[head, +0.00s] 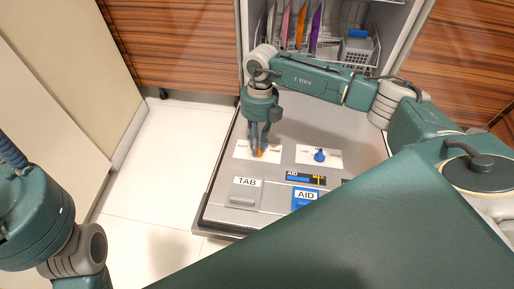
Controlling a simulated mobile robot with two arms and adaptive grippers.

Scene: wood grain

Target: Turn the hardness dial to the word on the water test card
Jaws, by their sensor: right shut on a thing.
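My right gripper (260,144) points down over the open dishwasher door and is shut on a small orange dial (259,153). The dial sits on a white label plate (242,151), and the fingers hide most of it. A blue dial (320,156) stands on a second white plate to its right. The print on both plates is too small to read, so I cannot tell which is the hardness dial. I see no water test card. My left arm shows at the left edge, but its gripper is not in view.
The door (215,205) carries a grey TAB lid (245,195), a blue AID lid (306,201) and a dark AID strip (306,179). Behind is a rack with colored plates (301,25) and a grey basket (356,52). Floor (165,165) is clear at left.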

